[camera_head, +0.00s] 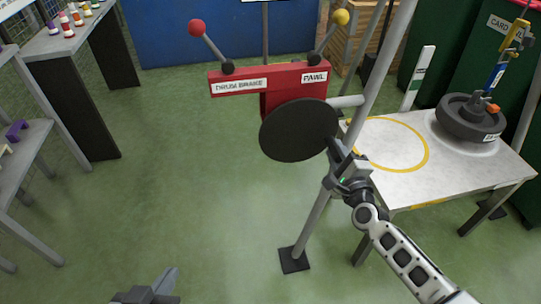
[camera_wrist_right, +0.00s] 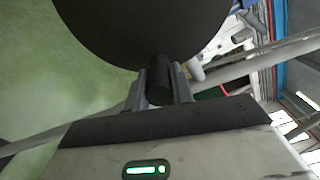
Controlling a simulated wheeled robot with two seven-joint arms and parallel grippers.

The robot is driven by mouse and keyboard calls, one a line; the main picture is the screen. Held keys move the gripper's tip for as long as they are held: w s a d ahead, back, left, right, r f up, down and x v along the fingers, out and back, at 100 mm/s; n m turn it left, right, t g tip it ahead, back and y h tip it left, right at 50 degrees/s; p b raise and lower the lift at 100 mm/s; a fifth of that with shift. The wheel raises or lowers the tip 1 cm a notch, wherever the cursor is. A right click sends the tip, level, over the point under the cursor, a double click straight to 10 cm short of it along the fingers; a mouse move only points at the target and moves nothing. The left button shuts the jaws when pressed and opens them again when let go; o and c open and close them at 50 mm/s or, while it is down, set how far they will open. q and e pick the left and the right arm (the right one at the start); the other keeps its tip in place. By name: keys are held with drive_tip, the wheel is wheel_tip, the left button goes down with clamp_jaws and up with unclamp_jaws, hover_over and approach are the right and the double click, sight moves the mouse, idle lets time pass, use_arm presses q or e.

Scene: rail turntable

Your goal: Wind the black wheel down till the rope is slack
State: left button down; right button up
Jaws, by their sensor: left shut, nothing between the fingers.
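The black wheel (camera_head: 290,132) is a dark disc below a red housing (camera_head: 290,78) with labels "DRUM BRAKE" and "PAWL". It fills the top of the right wrist view (camera_wrist_right: 140,25). My right gripper (camera_head: 338,152) is at its right edge. In the right wrist view its fingers (camera_wrist_right: 160,88) sit on both sides of the wheel's black handle (camera_wrist_right: 159,72), closed on it. My left gripper (camera_head: 165,284) is shut and empty at the bottom left, far from the wheel. A yellow and blue hook (camera_head: 505,55) hangs above a grey weight (camera_head: 465,122) at the right; the rope's tension is unclear.
Two levers rise from the housing: a red knob (camera_head: 196,27) at left, a yellow knob (camera_head: 341,17) at right. A pale table (camera_head: 460,170) with a yellow ring (camera_head: 425,150) carries the weight. A slanted grey post (camera_head: 375,75) stands beside the wheel. Green floor left of it is clear.

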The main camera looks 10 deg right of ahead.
clamp_jaws()
drive_tip(key=shift+d+r+n+p, duration=0.2)
drive_tip(key=shift+r+n+p, duration=0.75)
drive_tip(key=shift+n+p, duration=0.25)
drive_tip(key=shift+r, duration=0.1)
drive_tip(key=shift+w+d+r+n+p, duration=0.1)
drive_tip(key=shift+r+n+p, duration=0.9)
drive_tip(key=shift+p, duration=0.35)
drive_tip(key=shift+f, duration=0.1)
drive_tip(key=shift+r+n+p, duration=0.9)
drive_tip(key=shift+n+p, duration=0.3)
drive_tip(key=shift+p, duration=0.05)
drive_tip(key=shift+r, duration=0.1)
